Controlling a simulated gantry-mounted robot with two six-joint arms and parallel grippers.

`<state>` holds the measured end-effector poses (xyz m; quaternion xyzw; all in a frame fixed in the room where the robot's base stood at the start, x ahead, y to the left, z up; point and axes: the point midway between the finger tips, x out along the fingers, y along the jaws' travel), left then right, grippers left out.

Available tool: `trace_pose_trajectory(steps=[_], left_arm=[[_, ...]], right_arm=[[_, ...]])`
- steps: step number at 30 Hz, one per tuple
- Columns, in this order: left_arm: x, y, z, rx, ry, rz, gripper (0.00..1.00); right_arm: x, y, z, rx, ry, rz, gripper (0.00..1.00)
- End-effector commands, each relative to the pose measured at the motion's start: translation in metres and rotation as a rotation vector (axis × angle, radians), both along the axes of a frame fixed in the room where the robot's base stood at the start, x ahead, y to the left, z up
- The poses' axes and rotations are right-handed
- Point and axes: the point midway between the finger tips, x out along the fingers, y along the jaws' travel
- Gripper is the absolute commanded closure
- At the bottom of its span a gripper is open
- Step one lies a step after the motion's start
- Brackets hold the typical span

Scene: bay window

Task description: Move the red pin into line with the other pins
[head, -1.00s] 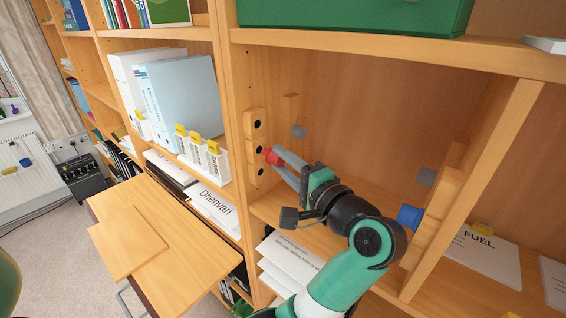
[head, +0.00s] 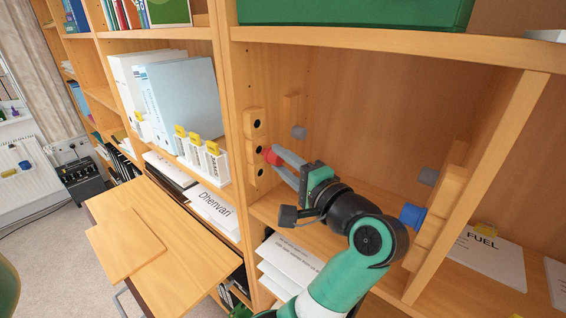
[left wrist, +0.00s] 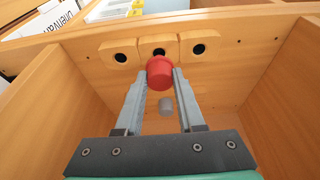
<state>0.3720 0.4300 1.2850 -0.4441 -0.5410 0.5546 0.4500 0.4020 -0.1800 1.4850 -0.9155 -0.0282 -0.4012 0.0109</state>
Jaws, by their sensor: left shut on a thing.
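My left gripper (head: 276,162) is shut on the red pin (head: 271,156), close in front of the wooden hole blocks on the left upright of the bay. In the left wrist view the red pin (left wrist: 160,73) sits between the fingertips, just below and partly over the middle hole of the row of three blocks (left wrist: 117,53). I cannot tell whether it touches the block. A blue pin (head: 411,216) sticks out of the blocks on the right upright. Grey pins stand at the back left (head: 299,133) and on the right (head: 428,176). My right gripper is out of view.
Shelf boards and uprights close in around my left arm. White holders with yellow tags (head: 203,157) and binders (head: 184,103) stand on the shelf to the left. A wooden desk flap (head: 190,258) juts out at lower left. A paper marked FUEL (head: 490,262) lies at right.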

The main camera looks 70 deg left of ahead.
Motion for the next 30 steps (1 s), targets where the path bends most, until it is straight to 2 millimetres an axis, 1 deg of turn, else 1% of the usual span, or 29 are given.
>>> trace_pose_trajectory(steps=[30], left_arm=[[-0.013,0.023,-0.001,0.000,-0.001,0.000,1.00]], right_arm=[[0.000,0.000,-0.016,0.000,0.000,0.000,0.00]])
